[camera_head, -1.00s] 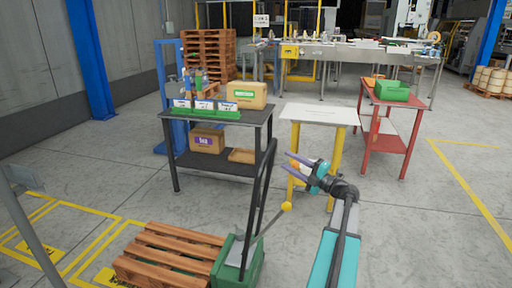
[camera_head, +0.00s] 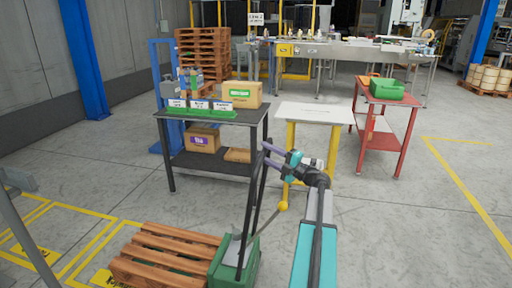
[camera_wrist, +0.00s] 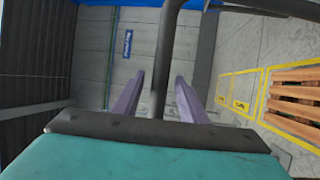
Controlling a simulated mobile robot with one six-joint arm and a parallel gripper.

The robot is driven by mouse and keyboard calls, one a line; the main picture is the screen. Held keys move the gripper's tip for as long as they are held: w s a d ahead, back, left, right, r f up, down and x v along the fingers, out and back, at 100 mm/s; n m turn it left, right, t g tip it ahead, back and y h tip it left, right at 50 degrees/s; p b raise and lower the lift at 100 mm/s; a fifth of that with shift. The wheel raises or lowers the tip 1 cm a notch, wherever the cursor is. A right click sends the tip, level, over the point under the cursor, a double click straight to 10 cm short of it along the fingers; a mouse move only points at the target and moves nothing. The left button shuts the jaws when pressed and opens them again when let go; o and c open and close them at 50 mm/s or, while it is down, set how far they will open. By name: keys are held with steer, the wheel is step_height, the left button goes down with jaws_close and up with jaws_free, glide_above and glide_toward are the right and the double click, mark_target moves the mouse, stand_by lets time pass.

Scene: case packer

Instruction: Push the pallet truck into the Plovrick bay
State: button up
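The pallet truck (camera_head: 226,268) has a green body and a tall black handle (camera_head: 250,207); it stands at the bottom centre of the head view. A wooden pallet (camera_head: 168,250) sits at its left, over where its forks would be. My gripper (camera_head: 267,155) is at the upper part of the handle. In the wrist view the dark handle bar (camera_wrist: 166,50) runs between the two purple fingers (camera_wrist: 160,80), which stand apart with a gap beside the bar. Yellow-outlined floor bays (camera_head: 75,247) lie to the left; their labels are unreadable, so I cannot tell which is Plovrick.
A grey post (camera_head: 25,235) is at the left edge. Floor beyond the pallet is clear.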

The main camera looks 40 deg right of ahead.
steer(key=shift+x, duration=2.65)
steer(key=shift+c, duration=0.5)
jaws_close()
